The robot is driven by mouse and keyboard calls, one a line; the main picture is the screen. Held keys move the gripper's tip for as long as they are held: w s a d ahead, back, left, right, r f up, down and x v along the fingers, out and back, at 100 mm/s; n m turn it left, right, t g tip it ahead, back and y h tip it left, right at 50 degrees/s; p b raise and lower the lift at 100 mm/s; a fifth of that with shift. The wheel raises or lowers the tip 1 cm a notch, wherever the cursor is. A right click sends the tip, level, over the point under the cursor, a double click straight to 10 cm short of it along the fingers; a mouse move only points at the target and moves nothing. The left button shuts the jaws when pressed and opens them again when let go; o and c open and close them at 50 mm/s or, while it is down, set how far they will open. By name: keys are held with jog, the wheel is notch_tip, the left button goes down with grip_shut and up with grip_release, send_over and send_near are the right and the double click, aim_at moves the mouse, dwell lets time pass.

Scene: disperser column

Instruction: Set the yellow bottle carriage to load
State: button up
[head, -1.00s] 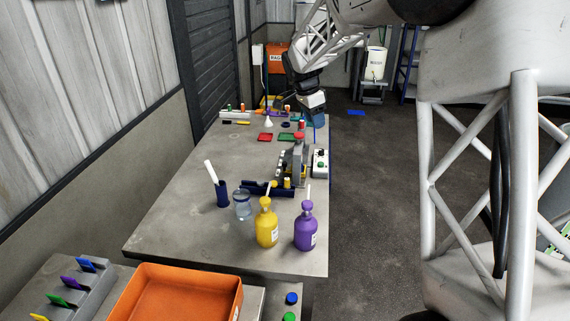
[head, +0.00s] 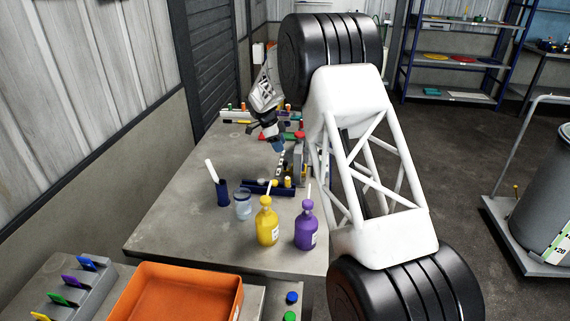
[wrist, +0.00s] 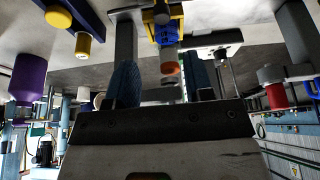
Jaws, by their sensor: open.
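A yellow pump bottle (head: 267,228) stands upright near the table's front edge in the head view. Behind it is a dark blue rail (head: 258,188) with small yellow parts, and a grey upright column (head: 298,158) partly covered by my arm. In the wrist view, a yellow-and-blue block (wrist: 165,30) with an orange-red tip below it shows between my fingers. I cannot tell for sure that this is the carriage. A yellow cylinder (wrist: 83,45) sits by a blue rail at upper left. My gripper (wrist: 163,82) is open, its blue fingers on either side of the view of the block; contact cannot be told.
A purple bottle (head: 306,230), a clear jar (head: 243,205) and a dark blue cup (head: 223,193) with a white stick stand on the table. An orange tray (head: 188,295) is in front. My arm covers the table's right edge. The table's left side is clear.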

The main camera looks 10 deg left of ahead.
aim_at(285, 161)
jog(key=shift+w+a+f, duration=0.15)
jog(key=shift+a+f, duration=0.05)
jog(key=shift+f, duration=0.35)
jog(key=shift+w+a+f, duration=0.1)
jog(key=shift+a+f, duration=0.1)
jog(key=shift+f, duration=0.3)
jog(key=shift+d+f, duration=0.1)
jog(key=shift+x, duration=3.8)
grip_shut()
